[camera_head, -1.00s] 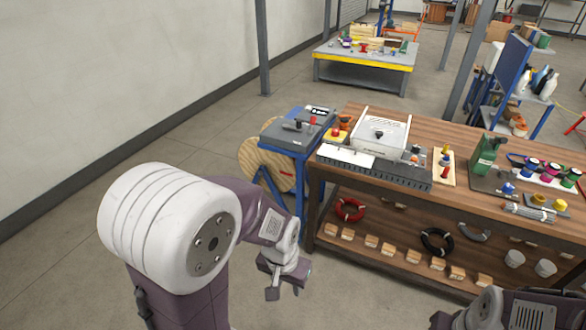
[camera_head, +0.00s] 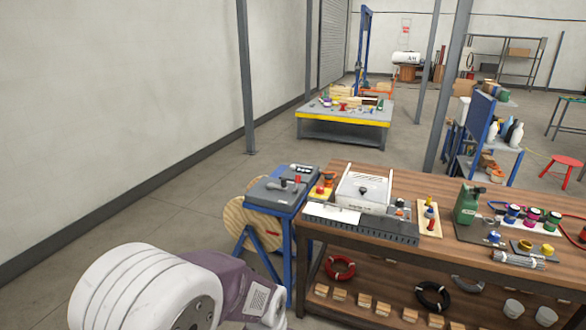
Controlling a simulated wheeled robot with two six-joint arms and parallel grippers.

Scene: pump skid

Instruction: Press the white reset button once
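I cannot make out a white reset button in the head view. A grey box (camera_head: 268,194) with a red knob (camera_head: 297,180), a dark lever and a small black-and-white panel sits on a blue stand left of the bench. A white box (camera_head: 364,192) with small dark markings sits on the wooden bench; any button on it is too small to tell. My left arm shows at the bottom left, but its gripper is below the picture edge. My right gripper is out of view.
The wooden bench (camera_head: 440,183) carries a green bottle-like device (camera_head: 467,204), coloured knobs and parts. A wooden reel (camera_head: 240,222) stands beside the blue stand. A yellow-edged table (camera_head: 343,127) stands farther back. The floor on the left is clear.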

